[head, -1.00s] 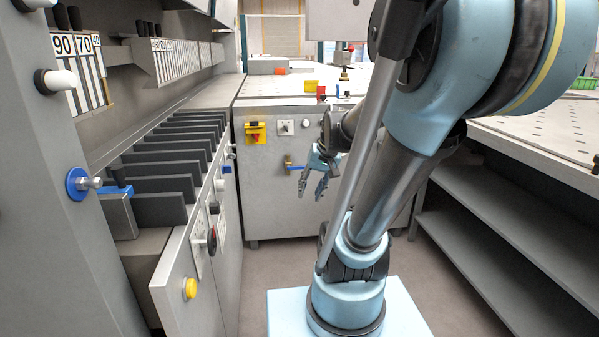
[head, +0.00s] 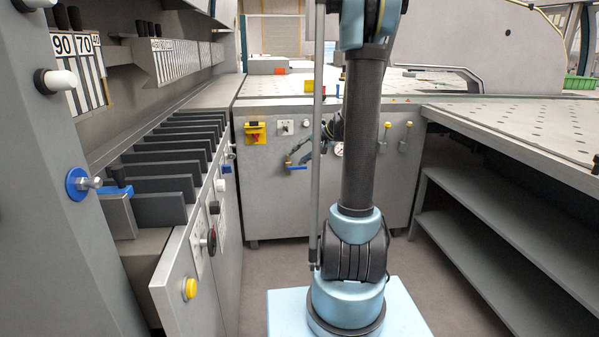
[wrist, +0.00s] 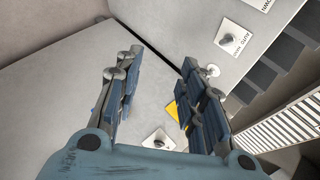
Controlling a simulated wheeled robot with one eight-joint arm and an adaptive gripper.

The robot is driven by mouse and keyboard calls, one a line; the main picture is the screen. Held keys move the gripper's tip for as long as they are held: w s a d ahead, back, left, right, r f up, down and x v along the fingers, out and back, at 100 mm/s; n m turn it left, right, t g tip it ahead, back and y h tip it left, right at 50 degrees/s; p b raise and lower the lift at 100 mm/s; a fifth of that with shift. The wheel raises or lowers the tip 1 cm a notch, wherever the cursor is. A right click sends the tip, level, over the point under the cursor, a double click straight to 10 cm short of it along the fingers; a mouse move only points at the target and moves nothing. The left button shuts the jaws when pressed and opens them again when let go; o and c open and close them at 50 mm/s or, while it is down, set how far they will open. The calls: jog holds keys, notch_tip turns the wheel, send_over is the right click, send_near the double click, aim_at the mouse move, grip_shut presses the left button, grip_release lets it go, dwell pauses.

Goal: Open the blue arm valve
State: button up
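The blue arm valve (head: 297,167) is on the front of the grey cabinet at the back, its blue lever lying about level beside a brass body. In the wrist view my gripper (wrist: 160,60) is open, with two blue-grey fingers wide apart and nothing seen between the tips. I cannot make out the valve in the wrist view; a finger may hide it.
A yellow-and-red switch (head: 255,132) and a white switch plate (head: 284,128) are on the cabinet (head: 265,205) near the valve. Slotted dark plates (head: 165,157) line the left machine. A perforated table (head: 530,125) with shelves stands at right. Floor is clear between.

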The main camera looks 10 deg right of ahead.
jog(key=w+d+f+m+t+y, duration=0.1)
jog(key=w+d+f+t, duration=0.15)
jog(key=w, duration=0.65)
jog(key=m+t+y, duration=0.4)
jog(key=t, duration=0.1)
send_near(301, 168)
jog(key=x, duration=1.1)
jog(key=shift+f, duration=0.1)
jog(key=shift+c, duration=0.3)
grip_shut()
